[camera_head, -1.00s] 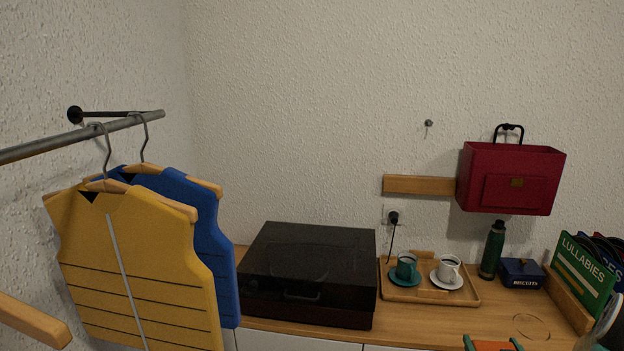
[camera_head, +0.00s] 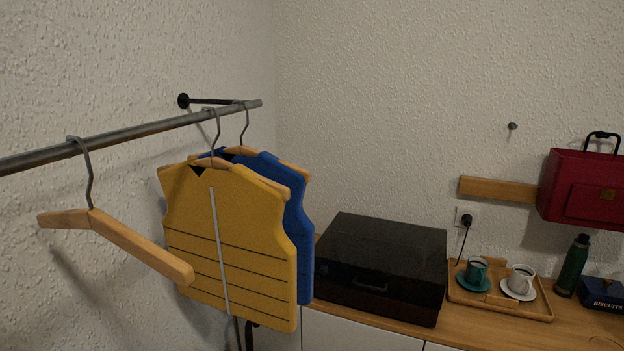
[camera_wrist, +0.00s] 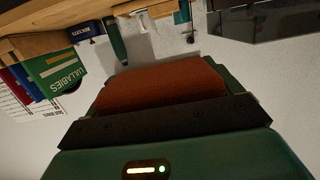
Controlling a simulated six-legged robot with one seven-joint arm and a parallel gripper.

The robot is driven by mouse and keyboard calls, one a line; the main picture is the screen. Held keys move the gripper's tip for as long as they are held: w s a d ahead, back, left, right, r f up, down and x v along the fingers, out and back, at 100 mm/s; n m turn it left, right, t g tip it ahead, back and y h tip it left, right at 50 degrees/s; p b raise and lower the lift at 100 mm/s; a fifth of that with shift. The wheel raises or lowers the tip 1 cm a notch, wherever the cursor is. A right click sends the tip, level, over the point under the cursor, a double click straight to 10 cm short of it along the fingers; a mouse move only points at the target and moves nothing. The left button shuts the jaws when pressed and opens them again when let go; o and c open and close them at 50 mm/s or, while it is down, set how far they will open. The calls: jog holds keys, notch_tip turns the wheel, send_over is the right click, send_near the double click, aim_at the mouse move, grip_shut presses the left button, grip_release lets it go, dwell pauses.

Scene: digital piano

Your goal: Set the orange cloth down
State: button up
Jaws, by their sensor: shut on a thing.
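The orange cloth (camera_wrist: 160,88) shows in the wrist view as a rust-orange bundle with a ribbed surface. My gripper (camera_wrist: 172,120), green with a dark bar, is shut on it. The cloth is held up close to the camera, and its far side and lower part are hidden. Neither my gripper nor the cloth shows in the current head view.
A rail (camera_head: 130,132) holds an empty wooden hanger (camera_head: 125,243), a yellow vest (camera_head: 235,250) and a blue vest (camera_head: 298,225). On the sideboard stand a black lidded box (camera_head: 385,260), a cup tray (camera_head: 500,303) and a green flask (camera_head: 572,266). Upper wall is mostly bare.

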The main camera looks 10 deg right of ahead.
jog(key=w+a+f+n+t+y, duration=0.1)
jog(key=w+a+f+n+y, duration=0.15)
jog(key=w+a, duration=0.95)
jog(key=w+a+f+n+t+y, duration=0.1)
jog(key=w+a+f+n+y, duration=0.2)
jog(key=w+a, duration=0.9)
jog(key=a+f+y, duration=0.1)
jog(key=a+f, duration=0.2)
jog(key=a, duration=0.6)
jog(key=a+f+y, duration=0.1)
jog(key=a+f, duration=0.1)
jog(key=a, duration=0.7)
jog(key=s+f, duration=0.4)
jog(key=f, duration=0.2)
jog(key=shift+a, duration=0.15)
